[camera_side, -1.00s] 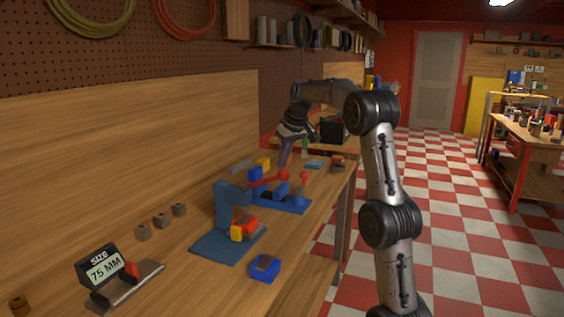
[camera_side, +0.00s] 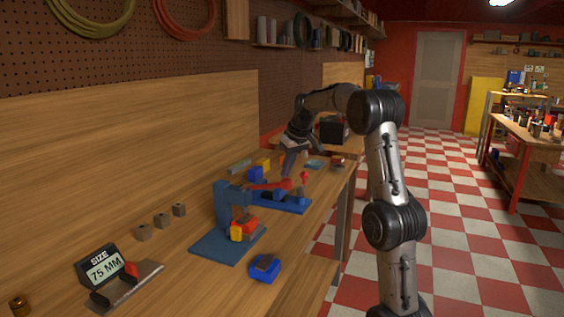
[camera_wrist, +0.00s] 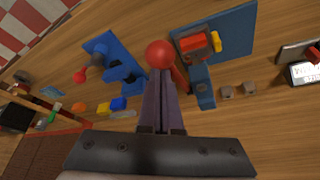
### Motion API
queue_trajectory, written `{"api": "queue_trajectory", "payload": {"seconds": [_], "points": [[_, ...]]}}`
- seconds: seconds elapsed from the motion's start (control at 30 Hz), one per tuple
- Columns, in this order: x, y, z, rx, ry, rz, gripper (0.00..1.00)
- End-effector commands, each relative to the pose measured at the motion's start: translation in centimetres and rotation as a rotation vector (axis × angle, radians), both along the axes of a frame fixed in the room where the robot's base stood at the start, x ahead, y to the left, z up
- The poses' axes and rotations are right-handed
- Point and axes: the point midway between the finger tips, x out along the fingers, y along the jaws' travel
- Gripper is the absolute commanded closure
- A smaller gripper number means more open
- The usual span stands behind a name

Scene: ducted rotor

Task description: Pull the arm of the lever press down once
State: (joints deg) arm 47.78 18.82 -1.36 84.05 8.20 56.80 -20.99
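The lever press has a blue post (camera_side: 223,206) on a flat blue base plate (camera_side: 215,246). Its red arm (camera_side: 262,185) reaches right, close to level, and ends in a red ball (camera_side: 286,184). In the wrist view the red ball (camera_wrist: 160,54) sits at the fingertips, with the press base (camera_wrist: 235,30) beyond. My gripper (camera_side: 288,174) points down at the ball from above; its fingers (camera_wrist: 159,72) look shut together, tips at or against the ball, not visibly around it. A red and yellow piece (camera_side: 241,229) lies under the press head.
A blue fixture (camera_side: 285,203) with a red knob (camera_side: 304,176) stands close beside my gripper. A blue tray (camera_side: 265,268) and a size display (camera_side: 103,266) are nearer the camera. Small grey blocks (camera_side: 161,220) line the back. The bench front between them is clear.

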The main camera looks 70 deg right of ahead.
Motion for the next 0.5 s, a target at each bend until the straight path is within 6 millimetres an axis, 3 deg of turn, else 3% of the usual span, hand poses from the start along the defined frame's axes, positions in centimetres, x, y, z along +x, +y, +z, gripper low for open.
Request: {"api": "queue_trajectory", "payload": {"seconds": [0.5], "points": [[-0.21, 0.01, -1.01, 0.003, 0.003, -0.001, 1.00]]}}
